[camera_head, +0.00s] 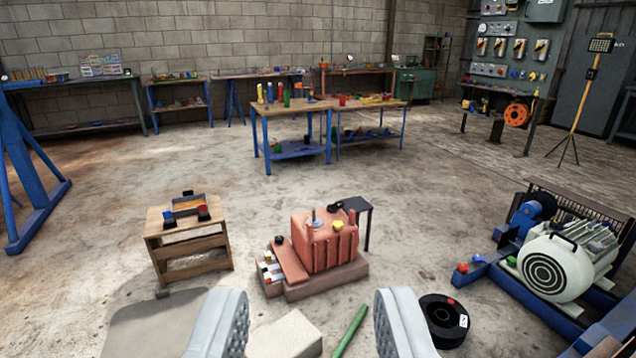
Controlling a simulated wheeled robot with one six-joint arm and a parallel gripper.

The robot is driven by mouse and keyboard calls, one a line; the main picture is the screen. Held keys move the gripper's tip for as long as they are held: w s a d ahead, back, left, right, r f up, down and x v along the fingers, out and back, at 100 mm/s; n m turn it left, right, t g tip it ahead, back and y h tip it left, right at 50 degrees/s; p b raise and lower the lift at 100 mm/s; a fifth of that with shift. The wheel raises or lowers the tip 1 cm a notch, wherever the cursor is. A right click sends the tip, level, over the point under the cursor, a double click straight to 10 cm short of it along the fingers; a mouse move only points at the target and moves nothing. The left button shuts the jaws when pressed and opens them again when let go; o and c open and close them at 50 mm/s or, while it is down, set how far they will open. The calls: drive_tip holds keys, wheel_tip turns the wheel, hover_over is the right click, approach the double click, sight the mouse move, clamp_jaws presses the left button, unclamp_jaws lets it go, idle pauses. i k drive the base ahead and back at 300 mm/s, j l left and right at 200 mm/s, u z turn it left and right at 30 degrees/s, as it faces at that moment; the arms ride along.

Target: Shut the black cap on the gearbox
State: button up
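The gearbox (323,247) is a red ribbed housing on a reddish base in the middle of the view. A small black piece (335,206), which looks like the black cap, shows at its top back edge; it is too small to tell how far open it stands. A yellow knob (337,225) and a grey upright fitting (314,218) are also on the gearbox. My gripper (310,325) is open and empty, its two grey fingers wide apart at the bottom of the view, apart from the gearbox and on the near side of it.
A wooden stand (188,240) is left of the gearbox, and a small dark table (356,206) is close behind it. A white motor (556,265) on a blue frame is at right. A black ring (444,318) and green rod (350,330) lie in front.

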sight(338, 205)
drive_tip(key=i+j+z, duration=0.1)
drive_tip(key=i, duration=0.45)
drive_tip(key=i+j+z, duration=0.15)
drive_tip(key=i, duration=0.45)
